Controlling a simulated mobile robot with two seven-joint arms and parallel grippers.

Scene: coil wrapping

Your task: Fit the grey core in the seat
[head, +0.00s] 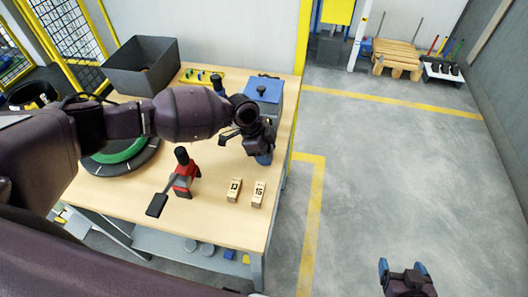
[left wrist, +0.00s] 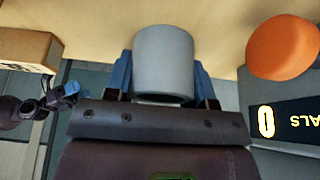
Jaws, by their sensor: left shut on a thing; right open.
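The grey core (left wrist: 163,60) is a plain grey cylinder between the blue fingers of my left gripper (left wrist: 163,85) in the left wrist view. My left gripper is shut on it, above the pale wooden table. In the head view, my left gripper (head: 262,152) is over the table's right part, and the core is hidden or cannot be made out. My right gripper (head: 404,270) is open and empty, off the table at the lower right. It also shows small at the left of the left wrist view (left wrist: 58,97). I cannot make out the seat with certainty.
A green and black round disc (head: 112,160) lies partly behind my left arm. A red-and-black device (head: 183,178) and two numbered wooden blocks (head: 234,190) (head: 258,194) stand near the table's front. A dark bin (head: 143,68) and blue-topped box (head: 264,90) are behind. An orange round thing (left wrist: 283,47) is close.

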